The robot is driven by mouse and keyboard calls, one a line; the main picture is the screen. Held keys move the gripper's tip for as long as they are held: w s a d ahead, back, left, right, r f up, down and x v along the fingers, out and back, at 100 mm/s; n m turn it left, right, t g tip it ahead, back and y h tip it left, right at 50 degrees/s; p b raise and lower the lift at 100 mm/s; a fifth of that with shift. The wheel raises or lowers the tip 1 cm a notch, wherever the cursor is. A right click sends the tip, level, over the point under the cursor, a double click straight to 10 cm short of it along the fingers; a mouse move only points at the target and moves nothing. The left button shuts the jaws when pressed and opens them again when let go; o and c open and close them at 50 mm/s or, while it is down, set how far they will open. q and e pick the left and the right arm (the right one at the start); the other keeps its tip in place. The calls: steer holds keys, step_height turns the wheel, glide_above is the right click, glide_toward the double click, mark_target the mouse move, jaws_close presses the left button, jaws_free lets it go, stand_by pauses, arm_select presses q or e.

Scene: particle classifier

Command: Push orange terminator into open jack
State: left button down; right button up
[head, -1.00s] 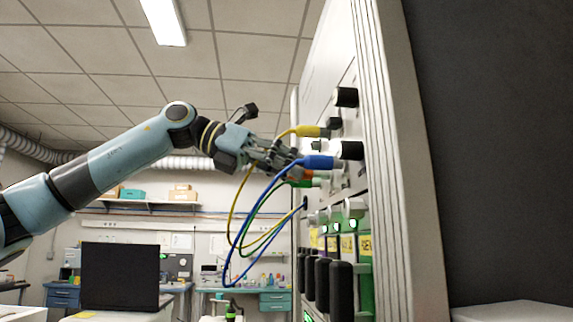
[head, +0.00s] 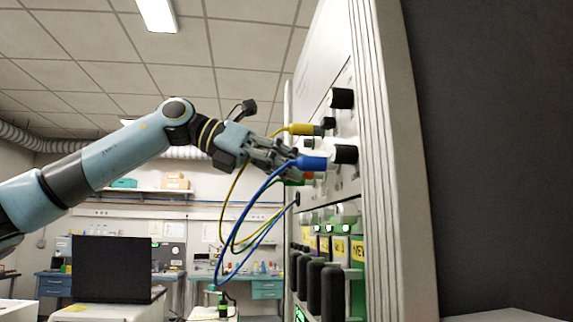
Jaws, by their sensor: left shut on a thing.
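My left gripper (head: 289,161) is at the face of the tall panel (head: 325,75), close behind the blue plug. It is shut on what looks like the orange terminator (head: 309,176), of which only a small orange patch shows below the blue plug (head: 312,163). The rest of it is hidden by the plug and the fingers. The open jack cannot be made out behind these parts, so I cannot tell whether the terminator touches it. My right gripper is not in view.
A yellow plug (head: 302,129) sits above the gripper and a green plug (head: 294,183) below. Their cables and the blue one (head: 243,218) hang in loops under the gripper. Black knobs (head: 342,98) stick out of the panel; several dark handles (head: 333,290) stand lower down.

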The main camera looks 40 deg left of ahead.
arm_select(q)
steer(key=c, duration=1.1)
jaws_free()
steer(key=shift+w+d, duration=0.2)
steer(key=shift+s+a, duration=0.1)
step_height(320, 180, up, 10)
steer(key=shift+f, duration=0.1)
